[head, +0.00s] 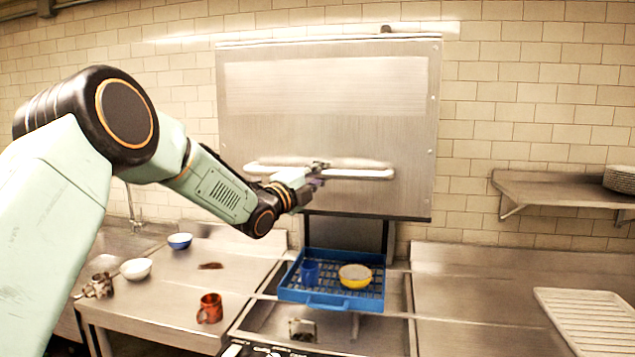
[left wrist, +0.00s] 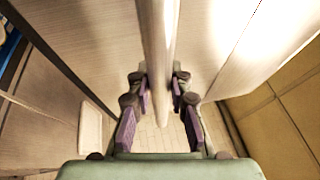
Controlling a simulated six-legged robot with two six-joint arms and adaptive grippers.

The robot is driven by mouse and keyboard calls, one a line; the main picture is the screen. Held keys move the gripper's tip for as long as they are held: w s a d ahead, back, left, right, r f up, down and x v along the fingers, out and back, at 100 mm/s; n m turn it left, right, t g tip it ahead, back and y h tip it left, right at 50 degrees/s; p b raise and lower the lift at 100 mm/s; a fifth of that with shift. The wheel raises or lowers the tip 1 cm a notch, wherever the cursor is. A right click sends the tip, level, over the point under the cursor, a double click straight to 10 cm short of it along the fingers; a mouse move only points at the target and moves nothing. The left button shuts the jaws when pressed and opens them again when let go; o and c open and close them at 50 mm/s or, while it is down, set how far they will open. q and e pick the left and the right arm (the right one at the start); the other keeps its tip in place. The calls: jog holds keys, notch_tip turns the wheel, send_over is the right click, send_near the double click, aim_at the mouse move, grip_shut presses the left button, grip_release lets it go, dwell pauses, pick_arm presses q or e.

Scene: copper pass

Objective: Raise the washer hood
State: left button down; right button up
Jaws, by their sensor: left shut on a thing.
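The washer hood (head: 330,120) is a large steel box in the middle of the head view. It stands raised above the blue rack, with an open gap below its lower edge. A long bar handle (head: 360,174) runs across its front. My left gripper (head: 318,180) is at the handle's middle in the head view. In the left wrist view, the purple-padded fingers of my left gripper (left wrist: 158,100) close on both sides of the handle bar (left wrist: 158,45). My right gripper is not in view.
Under the hood, a blue rack (head: 330,304) holds a blue cup (head: 310,271) and a yellow bowl (head: 355,275). A red mug (head: 210,308), white bowl (head: 135,268) and blue bowl (head: 180,241) stand on the left counter. A white ribbed tray (head: 590,318) lies on the right counter.

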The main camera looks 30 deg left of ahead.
pick_arm(q)
jog(key=shift+r, duration=0.4)
jog(key=c, duration=1.2)
grip_release()
jog(key=shift+f, duration=0.2)
jog(key=shift+s, duration=0.1)
jog(key=v, duration=1.1)
jog(key=shift+s, duration=0.35)
jog(key=shift+a, duration=0.1)
